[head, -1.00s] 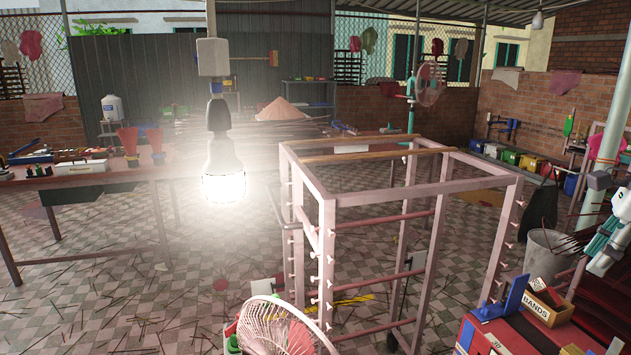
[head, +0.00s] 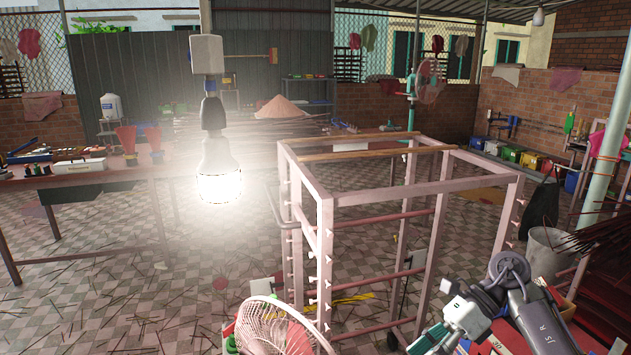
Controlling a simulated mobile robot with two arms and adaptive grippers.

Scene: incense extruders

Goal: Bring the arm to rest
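My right arm comes in at the lower right of the head view. Its gripper (head: 428,342) points down and left, low beside the right front post of the pink metal rack (head: 325,235). The fingers are small and partly cut by the bottom edge, so I cannot tell whether they are open or shut. No held object shows. My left gripper is not in view.
A lit bulb (head: 219,172) hangs left of the rack. A white fan (head: 272,325) stands at the bottom. A grey bucket (head: 549,250) stands at right, and my arm covers much of the red worktop below it. The tiled floor at left has scattered sticks.

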